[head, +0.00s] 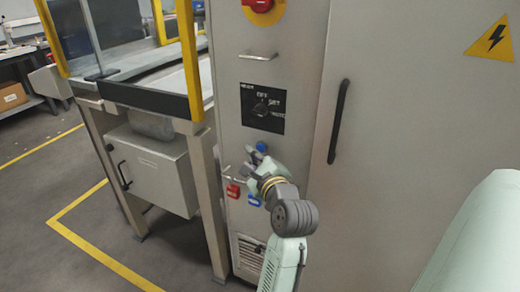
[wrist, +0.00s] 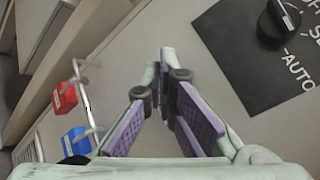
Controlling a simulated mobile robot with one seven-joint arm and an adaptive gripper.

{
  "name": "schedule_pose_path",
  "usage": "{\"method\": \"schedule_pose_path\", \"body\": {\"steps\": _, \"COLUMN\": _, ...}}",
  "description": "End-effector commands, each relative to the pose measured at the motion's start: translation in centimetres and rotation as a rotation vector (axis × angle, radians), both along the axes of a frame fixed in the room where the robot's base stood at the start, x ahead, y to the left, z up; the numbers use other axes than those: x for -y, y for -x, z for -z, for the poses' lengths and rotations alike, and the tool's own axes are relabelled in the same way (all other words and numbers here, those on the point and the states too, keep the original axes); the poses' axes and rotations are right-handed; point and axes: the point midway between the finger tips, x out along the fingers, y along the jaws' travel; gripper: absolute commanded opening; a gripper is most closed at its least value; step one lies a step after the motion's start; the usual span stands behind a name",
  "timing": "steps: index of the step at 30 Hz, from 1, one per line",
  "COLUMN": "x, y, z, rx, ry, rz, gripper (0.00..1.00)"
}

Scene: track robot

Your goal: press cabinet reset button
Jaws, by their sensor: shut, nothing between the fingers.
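A round blue button (head: 262,146) is on the narrow grey cabinet front in the head view, below the black selector plate (head: 262,108). My gripper (head: 251,157) is shut and empty. Its tips show just left of and slightly below the button in the head view. I cannot tell how far they are from the panel. In the wrist view the two purple-padded fingers (wrist: 166,62) come together against the grey panel, and I cannot make out the button there. The selector knob (wrist: 278,23) on its black plate is at the upper right of the wrist view.
A red lock (head: 233,191) and a blue lock (head: 254,200) hang from a rail left of my gripper in the wrist view. A metal handle (head: 259,56) and red switch (head: 258,4) are higher up. A black door handle (head: 339,121) stands right.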

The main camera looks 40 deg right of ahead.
Motion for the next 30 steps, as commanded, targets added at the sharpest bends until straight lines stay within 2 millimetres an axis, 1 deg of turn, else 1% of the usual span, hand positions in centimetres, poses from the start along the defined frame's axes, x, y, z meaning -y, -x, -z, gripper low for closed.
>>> {"method": "schedule_pose_path", "body": {"steps": 11, "x": 0.02, "y": -0.01, "z": -0.01, "rx": 0.000, "ry": 0.000, "rz": 0.000, "gripper": 0.00}}
{"method": "schedule_pose_path", "body": {"steps": 20, "x": 0.76, "y": -0.33, "z": -0.12, "rx": 0.000, "ry": 0.000, "rz": 0.000, "gripper": 0.00}}
{"method": "schedule_pose_path", "body": {"steps": 30, "x": 0.80, "y": -0.34, "z": 0.00, "rx": 0.000, "ry": 0.000, "rz": 0.000, "gripper": 0.00}}
